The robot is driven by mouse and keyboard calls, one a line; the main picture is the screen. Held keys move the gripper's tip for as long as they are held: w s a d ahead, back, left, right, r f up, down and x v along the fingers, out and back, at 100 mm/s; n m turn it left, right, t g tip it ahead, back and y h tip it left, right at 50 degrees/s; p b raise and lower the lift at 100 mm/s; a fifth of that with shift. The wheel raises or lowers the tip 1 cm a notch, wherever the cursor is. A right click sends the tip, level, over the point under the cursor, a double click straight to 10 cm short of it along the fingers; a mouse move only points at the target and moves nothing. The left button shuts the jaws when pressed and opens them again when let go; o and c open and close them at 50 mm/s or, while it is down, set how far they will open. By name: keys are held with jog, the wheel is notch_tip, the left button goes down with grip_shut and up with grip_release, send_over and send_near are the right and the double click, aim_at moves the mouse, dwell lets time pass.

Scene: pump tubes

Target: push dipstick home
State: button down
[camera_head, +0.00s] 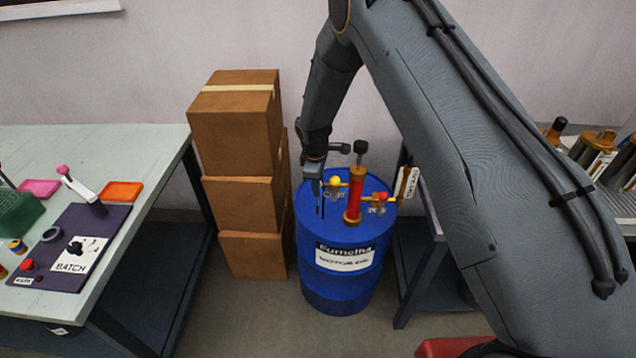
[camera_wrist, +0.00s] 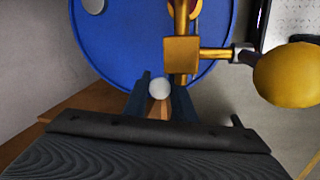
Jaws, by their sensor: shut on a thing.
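The blue drum (camera_head: 345,283) stands upright on the floor, with a "MOTOR-OIL" label on its front; its blue top (camera_wrist: 120,45) fills the upper part of the wrist view. My gripper (camera_head: 321,205) reaches down over the left part of the drum top. In the wrist view, my gripper's fingers (camera_wrist: 160,98) are closed around a slim brown piece with a pale round end (camera_wrist: 159,88), which looks like the dipstick. How deep it sits in the drum is hidden by the fingers.
A red pump (camera_head: 353,203) with brass fittings (camera_wrist: 182,55) rises from the drum beside my gripper. A yellow ball knob (camera_wrist: 288,75) is close on the right. Stacked cartons (camera_head: 236,120) stand left of the drum. A table (camera_head: 120,150) with parts is farther left.

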jog(key=b, duration=0.3)
send_over(318, 212)
jog(key=f, duration=0.6)
jog(key=shift+w, duration=0.2)
jog(key=shift+s, duration=0.1)
jog(key=shift+f, duration=0.1)
jog(key=c, duration=1.5)
grip_release()
jog(key=shift+o, duration=0.2)
jog(key=shift+s+a+r+b, duration=0.1)
jog(key=shift+s+r+b, duration=0.15)
jog(key=shift+r, duration=1.05)
jog(key=shift+s+r+b, duration=0.2)
jog(key=shift+r, duration=1.05)
jog(key=shift+s+a+r+b, duration=0.1)
jog(key=shift+s+r+b, duration=0.15)
jog(key=shift+r, duration=1.05)
jog(key=shift+s, duration=0.1)
